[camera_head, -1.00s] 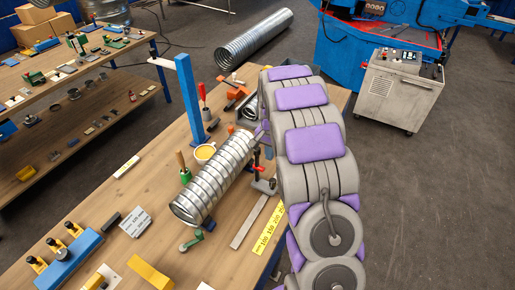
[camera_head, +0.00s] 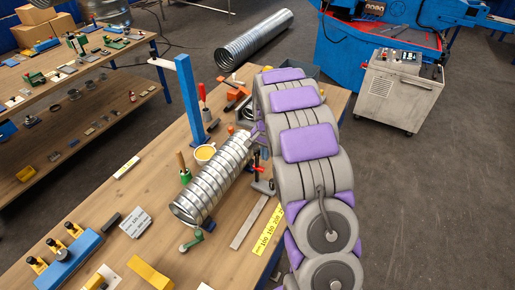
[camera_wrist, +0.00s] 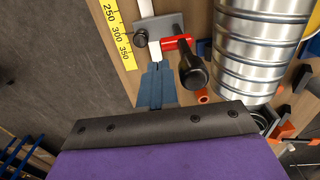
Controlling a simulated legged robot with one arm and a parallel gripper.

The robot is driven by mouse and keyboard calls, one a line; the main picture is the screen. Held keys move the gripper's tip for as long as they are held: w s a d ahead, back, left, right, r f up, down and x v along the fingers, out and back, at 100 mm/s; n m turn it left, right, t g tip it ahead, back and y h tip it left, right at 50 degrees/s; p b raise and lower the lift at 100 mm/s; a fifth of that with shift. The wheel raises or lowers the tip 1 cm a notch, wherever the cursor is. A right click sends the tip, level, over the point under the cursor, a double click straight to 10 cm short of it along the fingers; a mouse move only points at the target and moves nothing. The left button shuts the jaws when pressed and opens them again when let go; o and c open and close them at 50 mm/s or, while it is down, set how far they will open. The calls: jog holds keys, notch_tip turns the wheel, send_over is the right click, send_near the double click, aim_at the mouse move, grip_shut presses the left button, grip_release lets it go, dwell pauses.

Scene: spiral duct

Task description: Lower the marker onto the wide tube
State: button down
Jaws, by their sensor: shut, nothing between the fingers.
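The wide tube is a shiny ribbed metal duct (camera_head: 215,180) lying on the wooden bench. It also fills the upper right of the wrist view (camera_wrist: 262,45). My gripper (camera_wrist: 157,68) shows there as two blue-grey fingers pressed together with nothing between them. It is to the left of the tube and apart from it in the picture. In the head view my arm mostly hides the gripper near the tube's far end. I cannot pick out the marker with certainty in either view.
A clamp with a red part and black handle (camera_wrist: 190,68) stands between my fingers and the tube. A yellow ruler (camera_head: 268,232) lies near the bench edge. A blue post (camera_head: 190,100), a yellow-filled cup (camera_head: 205,152) and a green-based tool (camera_head: 185,176) stand left of the tube.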

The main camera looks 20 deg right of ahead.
jog(key=shift+w+a+f, duration=0.25)
jog(key=shift+w+a, duration=0.55)
jog(key=shift+w, duration=0.25)
jog(key=shift+w+a+f, duration=0.25)
jog(key=shift+w+a, duration=0.55)
jog(key=shift+w, duration=0.2)
jog(key=shift+s, duration=0.15)
jog(key=shift+s+d, duration=0.75)
jog(key=shift+s, duration=0.15)
jog(key=shift+r+p, duration=1.2)
jog(key=shift+r, duration=3.3)
